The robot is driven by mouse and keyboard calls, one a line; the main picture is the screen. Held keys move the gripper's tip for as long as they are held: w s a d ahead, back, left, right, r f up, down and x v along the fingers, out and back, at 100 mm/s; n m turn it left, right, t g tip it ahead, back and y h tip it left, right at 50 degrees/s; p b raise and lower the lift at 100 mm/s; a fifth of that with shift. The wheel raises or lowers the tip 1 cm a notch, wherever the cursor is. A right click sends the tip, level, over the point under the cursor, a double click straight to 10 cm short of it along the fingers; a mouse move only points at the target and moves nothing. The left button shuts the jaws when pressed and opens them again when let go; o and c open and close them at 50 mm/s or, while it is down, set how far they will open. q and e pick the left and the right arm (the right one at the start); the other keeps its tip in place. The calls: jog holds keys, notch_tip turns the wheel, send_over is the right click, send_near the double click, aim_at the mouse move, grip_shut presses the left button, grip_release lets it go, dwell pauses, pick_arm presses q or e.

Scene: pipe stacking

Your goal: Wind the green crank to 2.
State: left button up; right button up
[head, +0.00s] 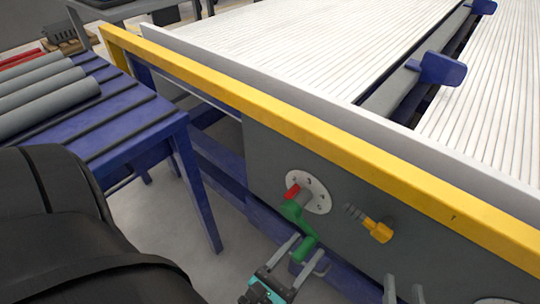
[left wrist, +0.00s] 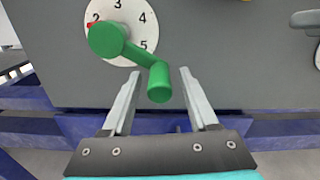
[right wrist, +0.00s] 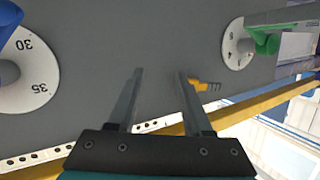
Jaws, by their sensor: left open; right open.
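The green crank (head: 296,217) sits on a white numbered dial (head: 318,193) on the grey panel. In the left wrist view the crank (left wrist: 128,50) slants down right from its hub to its grip knob. A red pointer (left wrist: 90,25) by the hub lies at about the 2; numerals 3, 4 and 5 also show on the dial (left wrist: 140,12). My left gripper (head: 308,254) is open, its fingers on either side of the knob without visibly closing on it. My right gripper (right wrist: 155,72) is open and empty in front of the panel, right of the crank in the head view.
An orange-yellow handle (head: 378,230) sticks out of the panel right of the crank. A yellow rail (head: 300,118) runs along the panel top. A blue table (head: 135,125) with grey pipes (head: 50,100) stands left. Another dial marked 30 and 35 (right wrist: 35,75) shows in the right wrist view.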

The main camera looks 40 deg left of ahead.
pick_arm(q)
jog(key=s+p, duration=0.2)
jog(key=s, duration=1.3)
jog(key=shift+s+a, duration=0.15)
jog(key=shift+a, duration=0.1)
pick_arm(e)
jog(key=shift+s+d+f+g+h, duration=0.1)
jog(key=shift+d+f+g+h, duration=0.3)
jog(key=shift+d+g, duration=0.35)
jog(key=shift+s+d+f+g+h, duration=0.1)
jog(key=shift+d+f+g+h, duration=0.15)
jog(key=shift+d+g+h, duration=0.3)
jog(key=shift+s+d+f+g+h, duration=0.1)
jog(key=shift+d+f+g+h, duration=0.25)
jog(key=shift+d+g, duration=0.5)
jog(key=shift+a, duration=0.15)
